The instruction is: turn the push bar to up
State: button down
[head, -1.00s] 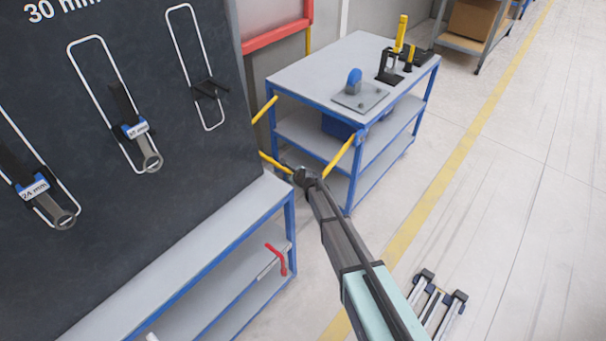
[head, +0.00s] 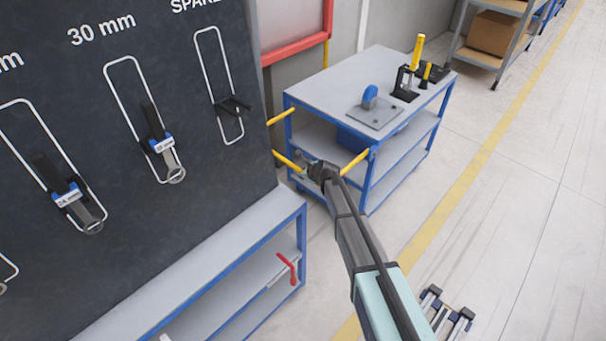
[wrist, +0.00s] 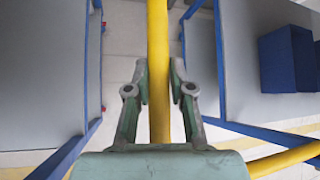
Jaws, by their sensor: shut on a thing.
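The yellow push bar (head: 284,159) is on the near end of a blue-framed cart (head: 338,80). Its two side arms slope down and outward from the cart posts, and its crossbar hangs a little below the pivots. My gripper (head: 303,160) is shut on the crossbar, near its middle. In the wrist view the push bar (wrist: 157,60) runs lengthwise between the two fingers of my gripper (wrist: 158,85). A side arm of the bar shows at the lower right there. My gripper and forearm hide part of the crossbar in the head view.
A blue-handled plate (head: 375,112) and a yellow-handled clamp (head: 410,75) are on the cart's top. A grey bench (head: 200,275) with a red handle (head: 288,268) is close at the left, below a dark tool board (head: 100,160). Open floor lies to the right.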

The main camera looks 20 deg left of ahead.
jog(key=shift+w+r, duration=0.2)
jog(key=shift+r, duration=0.05)
jog(key=c, duration=1)
grip_release()
jog(key=shift+f, duration=0.1)
jog(key=shift+s, duration=0.1)
jog(key=v, duration=1.2)
jog(key=shift+a, duration=0.1)
